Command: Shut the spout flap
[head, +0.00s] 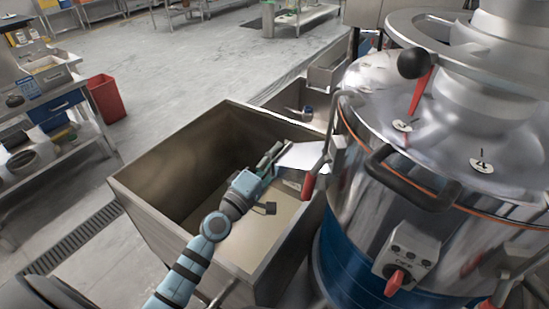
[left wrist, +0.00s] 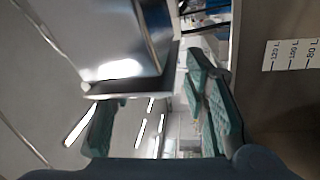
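The bright metal spout flap (head: 303,156) sticks out from the left side of the big steel grinder (head: 385,110), over a deep steel bin. A red-handled lever (head: 315,172) hangs beside it. My left gripper (head: 270,160) is just left of the flap, above the bin. In the left wrist view my left gripper (left wrist: 160,112) has its two teal fingers spread apart. A shiny metal part (left wrist: 115,45), seemingly the spout or flap, is close ahead, its edge near the left finger; I cannot tell whether they touch. My right gripper is not in view.
The open steel bin (head: 150,210) surrounds the space below my gripper; its inner wall shows volume marks in the left wrist view (left wrist: 290,55). A black knob (head: 414,62) and a dark handle (head: 410,180) project from the grinder. A red bin (head: 106,98) stands far left.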

